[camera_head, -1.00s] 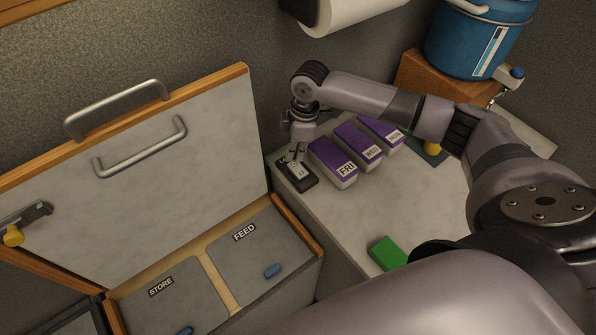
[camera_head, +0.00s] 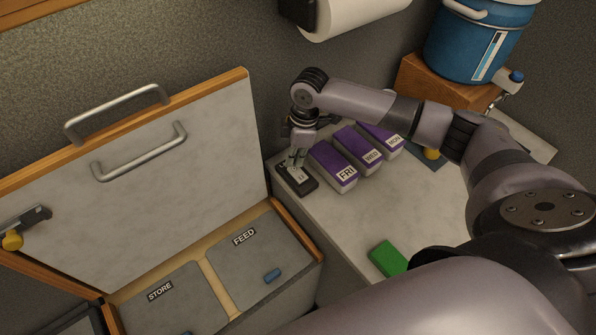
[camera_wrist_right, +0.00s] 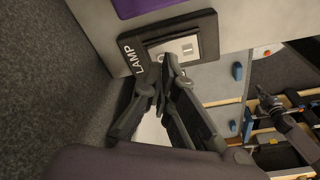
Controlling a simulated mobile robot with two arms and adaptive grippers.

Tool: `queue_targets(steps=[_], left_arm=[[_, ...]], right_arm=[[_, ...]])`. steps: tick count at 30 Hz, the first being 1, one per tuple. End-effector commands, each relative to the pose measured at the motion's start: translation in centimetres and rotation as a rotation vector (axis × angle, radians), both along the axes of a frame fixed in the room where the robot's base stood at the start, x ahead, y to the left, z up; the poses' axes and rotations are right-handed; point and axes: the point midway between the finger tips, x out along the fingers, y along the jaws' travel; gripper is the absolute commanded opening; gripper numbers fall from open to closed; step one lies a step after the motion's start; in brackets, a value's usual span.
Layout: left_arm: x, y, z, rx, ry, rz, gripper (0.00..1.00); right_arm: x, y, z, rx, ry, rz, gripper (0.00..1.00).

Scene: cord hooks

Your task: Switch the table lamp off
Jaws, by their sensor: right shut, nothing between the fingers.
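The lamp switch is a dark plate labelled LAMP (camera_wrist_right: 208,36) with a pale panel and a light rocker, seen in the right wrist view. In the head view the switch plate (camera_head: 308,187) lies at the left end of the counter, beside the FRI box. My right gripper (camera_head: 297,161) is shut and empty, pointing down over this plate. In the right wrist view its fingertips (camera_wrist_right: 166,68) are close to the plate's edge near the rocker; I cannot tell whether they touch. A grey arm-like shape (camera_wrist_right: 264,94), perhaps my left gripper, shows small there. The lamp itself is not identifiable.
Purple-topped boxes FRI (camera_head: 333,163), WED (camera_head: 358,149) and MON (camera_head: 381,139) stand close to the right of the switch. A green block (camera_head: 388,258) lies on the counter (camera_head: 400,205). An open-lidded bin (camera_head: 150,185) with STORE and FEED covers stands left.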

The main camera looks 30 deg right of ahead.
Motion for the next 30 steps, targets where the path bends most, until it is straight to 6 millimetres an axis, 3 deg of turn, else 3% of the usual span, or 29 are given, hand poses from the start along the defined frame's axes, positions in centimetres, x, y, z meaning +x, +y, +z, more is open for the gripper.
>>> queue_targets(steps=[30], left_arm=[[0.28, -0.05, -0.28, -0.001, -0.005, 0.001, 0.0]], right_arm=[[0.0, 0.01, -0.8, 0.0, 0.0, 0.0, 0.0]])
